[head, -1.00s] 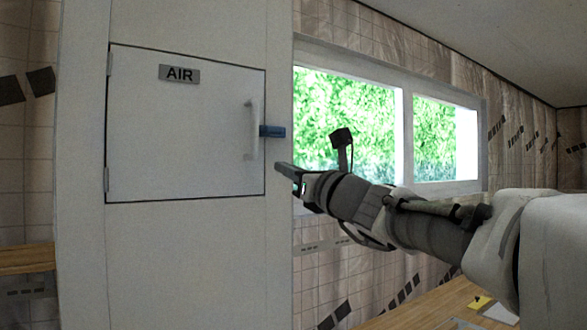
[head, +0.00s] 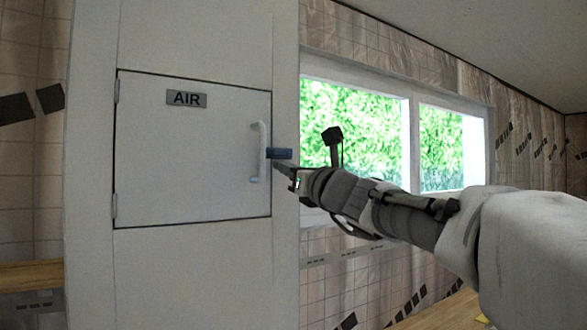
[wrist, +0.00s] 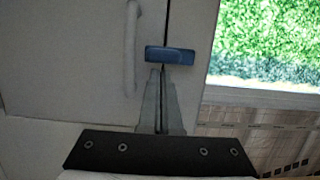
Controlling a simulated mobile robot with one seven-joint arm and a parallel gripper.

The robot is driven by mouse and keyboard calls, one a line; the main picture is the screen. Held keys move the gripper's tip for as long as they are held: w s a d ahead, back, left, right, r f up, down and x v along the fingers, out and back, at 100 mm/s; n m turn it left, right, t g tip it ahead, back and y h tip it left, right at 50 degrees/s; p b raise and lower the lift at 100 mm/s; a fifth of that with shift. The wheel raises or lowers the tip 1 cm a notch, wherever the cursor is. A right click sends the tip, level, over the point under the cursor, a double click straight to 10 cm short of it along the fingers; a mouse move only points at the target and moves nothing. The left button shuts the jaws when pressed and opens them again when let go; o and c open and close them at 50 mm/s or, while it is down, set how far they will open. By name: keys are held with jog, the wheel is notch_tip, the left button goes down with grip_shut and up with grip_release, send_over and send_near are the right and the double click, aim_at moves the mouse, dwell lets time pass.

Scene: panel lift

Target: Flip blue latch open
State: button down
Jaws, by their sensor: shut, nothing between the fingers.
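The blue latch (head: 280,153) lies horizontally across the right edge of the white panel door (head: 190,160) marked AIR. In the wrist view the latch (wrist: 170,55) spans the dark gap between door and frame. My gripper (head: 280,168) is shut and empty, its fingertips just below the latch. In the wrist view the fingertips (wrist: 168,70) sit right under the latch's lower edge. I cannot tell whether they touch it.
A white vertical handle (head: 258,152) stands on the door, just left of the latch. Hinges show on the door's left edge. A window (head: 375,130) is to the right of the cabinet. A wooden counter (head: 435,312) is at the lower right.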

jog(key=shift+s+a+r+m+t+h, duration=0.1)
jog(key=shift+a+r+m+t+h, duration=0.1)
jog(key=shift+m, duration=0.5)
jog(key=shift+s+a+r+m+t+h, duration=0.1)
jog(key=shift+r+m+h, duration=0.1)
jog(key=shift+m, duration=0.5)
jog(key=shift+s+a+r+m+h+p, duration=0.1)
jog(key=shift+r+m+h+p, duration=0.2)
jog(key=shift+m, duration=0.4)
jog(key=shift+a+r+m+h+p, duration=0.1)
jog(key=shift+r+m+p, duration=0.2)
jog(key=shift+m, duration=0.4)
jog(key=shift+d+r+m+h+p, duration=0.55)
jog(key=shift+r+m+h+p, duration=1.05)
jog(key=shift+m+p, duration=1.8)
jog(key=s+d+f, duration=0.1)
jog(key=s+d, duration=0.2)
jog(key=s, duration=0.4)
jog(key=s+d+m+b, duration=0.1)
jog(key=s+d, duration=0.2)
jog(key=s, duration=0.5)
jog(key=shift+s+d+f+y, duration=0.15)
jog(key=shift+d+f+y, duration=0.15)
jog(key=shift+f+y, duration=0.1)
